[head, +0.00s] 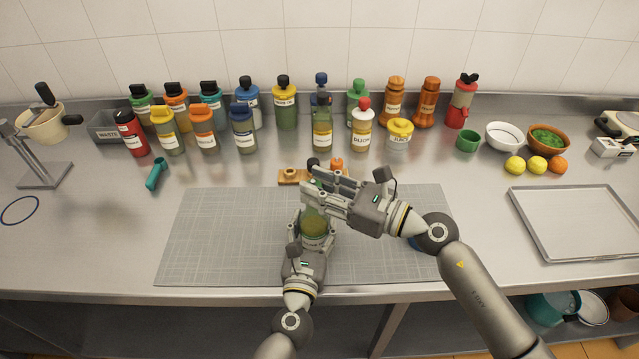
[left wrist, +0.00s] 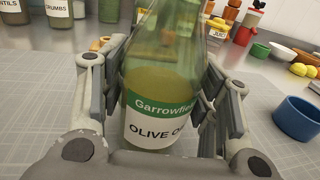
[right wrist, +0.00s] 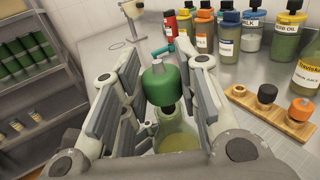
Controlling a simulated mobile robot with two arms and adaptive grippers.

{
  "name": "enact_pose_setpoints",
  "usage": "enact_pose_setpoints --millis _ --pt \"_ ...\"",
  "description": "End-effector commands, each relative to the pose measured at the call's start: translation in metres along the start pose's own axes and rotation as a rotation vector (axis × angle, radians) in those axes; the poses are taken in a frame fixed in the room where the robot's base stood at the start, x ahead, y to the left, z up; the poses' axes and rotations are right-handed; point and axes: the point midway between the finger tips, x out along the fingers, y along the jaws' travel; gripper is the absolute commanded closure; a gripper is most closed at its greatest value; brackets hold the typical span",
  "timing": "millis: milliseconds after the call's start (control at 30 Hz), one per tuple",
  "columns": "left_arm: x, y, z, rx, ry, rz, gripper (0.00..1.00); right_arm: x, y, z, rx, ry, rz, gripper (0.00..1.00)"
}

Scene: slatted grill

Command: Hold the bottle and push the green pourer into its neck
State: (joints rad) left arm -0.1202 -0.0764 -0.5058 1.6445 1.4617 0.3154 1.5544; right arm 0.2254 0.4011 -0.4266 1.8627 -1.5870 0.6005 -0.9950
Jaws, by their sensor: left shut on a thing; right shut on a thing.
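The olive oil bottle (head: 314,226) is greenish glass with a white and green label and stands upright over the grey mat. In the left wrist view the bottle (left wrist: 160,105) is between the fingers of my left gripper (left wrist: 168,108), which is shut on its body. My right gripper (right wrist: 163,95) is shut on the green pourer (right wrist: 163,84), above the bottle. The pourer's dark lower end points down at the bottle's neck; I cannot tell whether it has entered it. In the head view, my right gripper (head: 318,188) hides the neck and pourer.
A wooden block (right wrist: 270,118) with black and orange stoppers stands behind the bottle. A blue cup (left wrist: 298,120) is right of the bottle. Several labelled bottles line the back. A metal tray (head: 580,222) lies at right. The mat's left part (head: 225,235) is clear.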

Motion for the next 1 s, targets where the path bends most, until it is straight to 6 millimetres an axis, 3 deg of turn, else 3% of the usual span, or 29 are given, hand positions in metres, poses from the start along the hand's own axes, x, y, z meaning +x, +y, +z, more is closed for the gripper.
enact_pose_setpoints --millis 567,600,800,1000 --pt "0.000 0.000 0.000 0.000 -0.001 0.000 0.72 0.000 0.000 -0.014 0.001 0.000 0.000 0.87" --pt "0.000 0.000 0.000 0.000 -0.001 0.000 0.72 0.000 0.000 -0.015 0.000 0.000 0.000 0.69" --pt "0.000 0.000 0.000 0.000 -0.001 0.000 0.72 0.000 0.000 -0.014 0.000 0.000 0.000 0.45" --pt "0.000 0.000 0.000 0.000 -0.001 0.000 0.72 0.000 0.000 -0.014 0.000 0.000 0.000 0.45"
